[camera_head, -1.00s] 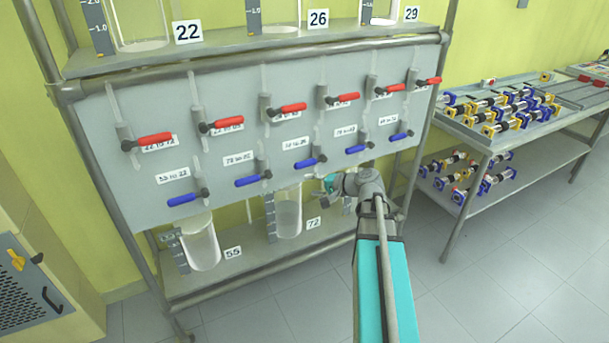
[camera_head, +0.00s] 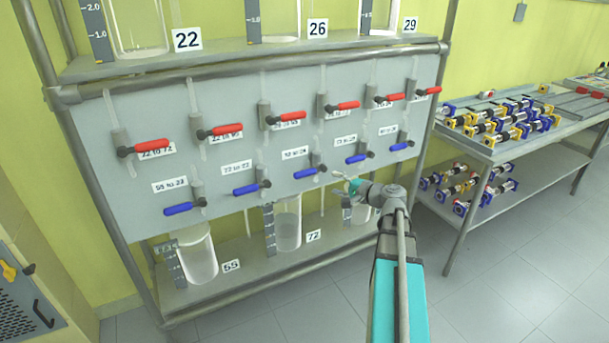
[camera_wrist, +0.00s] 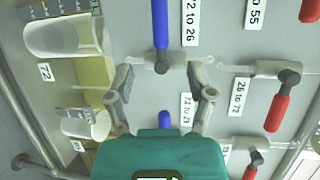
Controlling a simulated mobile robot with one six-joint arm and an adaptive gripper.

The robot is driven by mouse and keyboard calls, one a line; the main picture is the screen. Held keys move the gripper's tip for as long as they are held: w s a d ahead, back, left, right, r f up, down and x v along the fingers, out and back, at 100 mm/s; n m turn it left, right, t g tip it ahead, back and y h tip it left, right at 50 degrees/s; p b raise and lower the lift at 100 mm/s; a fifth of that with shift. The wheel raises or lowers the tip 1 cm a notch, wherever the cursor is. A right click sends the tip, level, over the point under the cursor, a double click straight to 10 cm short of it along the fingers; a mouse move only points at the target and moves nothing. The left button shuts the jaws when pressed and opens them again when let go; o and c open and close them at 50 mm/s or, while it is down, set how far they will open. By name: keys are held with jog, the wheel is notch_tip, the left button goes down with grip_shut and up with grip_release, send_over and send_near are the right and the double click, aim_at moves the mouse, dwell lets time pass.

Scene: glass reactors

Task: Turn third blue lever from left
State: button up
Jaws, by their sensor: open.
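A row of blue levers runs along the lower part of the grey panel (camera_head: 240,150). The third blue lever from the left (camera_head: 305,173) has its handle pointing left from its pivot. My gripper (camera_head: 346,181) is just right of and slightly below that lever's pivot. In the wrist view the third blue lever (camera_wrist: 160,24) shows at the top centre beside a "72 to 26" label. There my gripper (camera_wrist: 160,73) is open and empty, its fingertips spread to either side of the lever's pivot; contact cannot be told. The fourth blue lever (camera_head: 358,158) shows partly between the fingers (camera_wrist: 165,120).
Red levers (camera_head: 287,118) form a row above the blue ones. Glass vessels (camera_head: 288,222) stand on the shelf below. A table with blue-and-yellow parts (camera_head: 500,120) is at the right. Grey floor is clear in front.

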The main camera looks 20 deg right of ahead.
aim_at(307, 174)
jog(key=b+x, duration=0.2)
jog(key=x, duration=1.1)
jog(key=shift+w, duration=0.2)
jog(key=shift+c, duration=0.2)
grip_shut()
